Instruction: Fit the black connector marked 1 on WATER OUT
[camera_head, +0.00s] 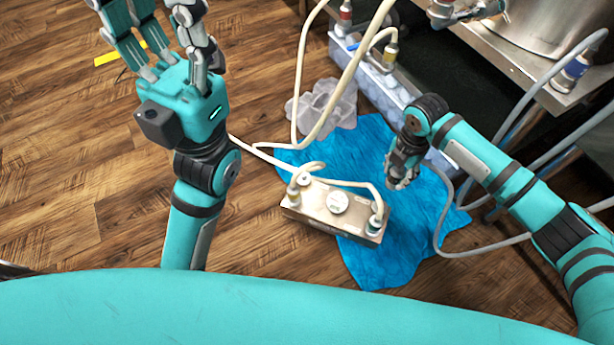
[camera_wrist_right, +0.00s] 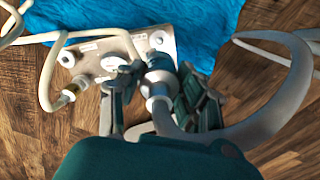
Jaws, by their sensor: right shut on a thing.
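My right gripper (camera_head: 403,178) is shut on a connector (camera_wrist_right: 158,82) on the end of a thick grey hose (camera_wrist_right: 285,95). In the wrist view the connector looks grey with a bluish collar; I cannot read its mark. It is held over the near edge of a metal box (camera_wrist_right: 88,47) with several round fittings and small labels. The box (camera_head: 318,208) lies partly on a blue cloth, left of and below my right gripper in the head view. I cannot read WATER OUT, and I cannot tell whether connector and box touch. My left gripper (camera_head: 160,62) is open and empty, away from the box.
Cream hoses (camera_head: 300,85) run from the box across the floor. The blue cloth (camera_head: 395,260) lies under the box, with a clear crumpled bag (camera_head: 322,105) behind. A metal bench (camera_head: 520,60) and a grey hose (camera_head: 440,215) are at right. The wooden floor at left is open.

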